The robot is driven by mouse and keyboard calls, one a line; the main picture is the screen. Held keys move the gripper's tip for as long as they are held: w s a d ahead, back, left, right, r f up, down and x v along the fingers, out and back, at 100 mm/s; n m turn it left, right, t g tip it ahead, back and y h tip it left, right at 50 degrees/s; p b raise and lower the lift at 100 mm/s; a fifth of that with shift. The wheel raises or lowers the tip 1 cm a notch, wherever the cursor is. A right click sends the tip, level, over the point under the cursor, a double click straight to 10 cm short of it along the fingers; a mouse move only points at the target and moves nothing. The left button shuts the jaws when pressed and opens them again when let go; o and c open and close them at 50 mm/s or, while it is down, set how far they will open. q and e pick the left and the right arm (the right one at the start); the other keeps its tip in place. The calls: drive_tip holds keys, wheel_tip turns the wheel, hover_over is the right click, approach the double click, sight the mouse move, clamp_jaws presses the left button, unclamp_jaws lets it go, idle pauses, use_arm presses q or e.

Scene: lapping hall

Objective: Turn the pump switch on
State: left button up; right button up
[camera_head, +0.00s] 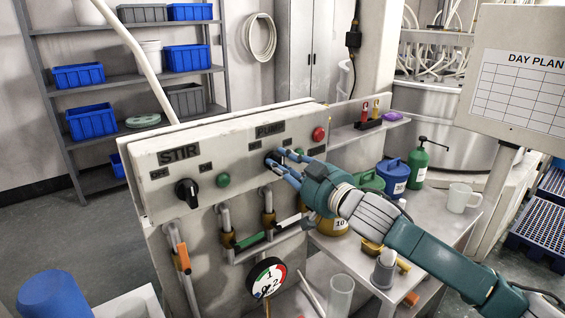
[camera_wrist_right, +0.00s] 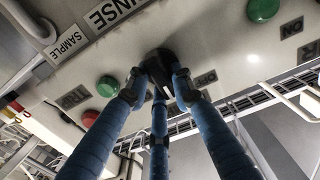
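Which way the knob points is hidden. A green lamp (camera_wrist_right: 109,86) sits beside the knob. My left gripper is not in view.
The black STIR switch (camera_head: 187,192) and its green lamp (camera_head: 223,180) are left of my gripper. A red button (camera_head: 318,134) is at the panel's upper right. Pipes with valve handles and a gauge (camera_head: 266,278) are below. Bottles and a mug (camera_head: 460,197) stand on the right bench.

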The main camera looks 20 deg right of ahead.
drive_tip(key=shift+m, duration=0.3)
clamp_jaws()
drive_tip(key=m+p, duration=0.1)
drive_tip(key=m, duration=0.1)
drive_tip(key=shift+m, duration=0.4)
drive_tip(key=m+p, duration=0.2)
drive_tip(key=shift+d+m, duration=0.1)
drive_tip(key=shift+m, duration=0.3)
drive_tip(key=m+p, duration=0.2)
drive_tip(key=m, duration=0.1)
drive_tip(key=shift+f+p, duration=0.1)
drive_tip(key=shift+p, duration=0.2)
drive_tip(key=shift+f+m+p, duration=0.2)
drive_tip(key=shift+m+p, duration=0.75)
drive_tip(key=shift+m, duration=0.45)
drive_tip(key=o, duration=1)
unclamp_jaws()
drive_tip(key=shift+w+f, duration=0.1)
